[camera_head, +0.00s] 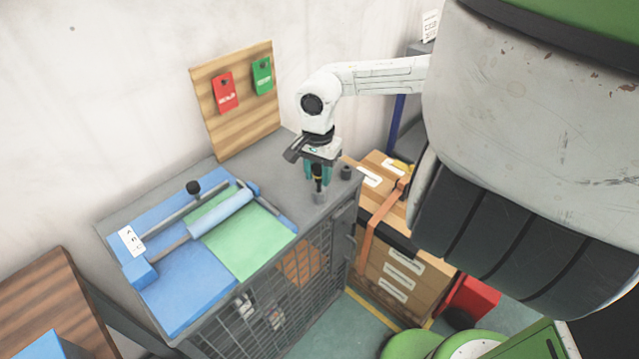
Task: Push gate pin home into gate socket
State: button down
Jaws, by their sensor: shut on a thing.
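My gripper (318,175) is over the right end of the grey cabinet top, pointing down. Its teal fingers are shut on a dark upright pin (318,183) with a small yellowish band near its top. The pin's lower end meets a short grey cylinder (319,197), which looks like the gate socket, near the front edge of the top. I cannot tell how deep the pin sits in it. A second short dark cylinder (346,172) stands just right of my gripper.
A blue board with a roller and green sheet (248,240) covers the left of the cabinet top. A wooden panel (236,105) with red and green tags stands behind. The mesh-fronted cabinet (290,290) is below.

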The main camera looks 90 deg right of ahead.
jog(key=shift+r+p, duration=0.75)
jog(key=shift+r, duration=1.25)
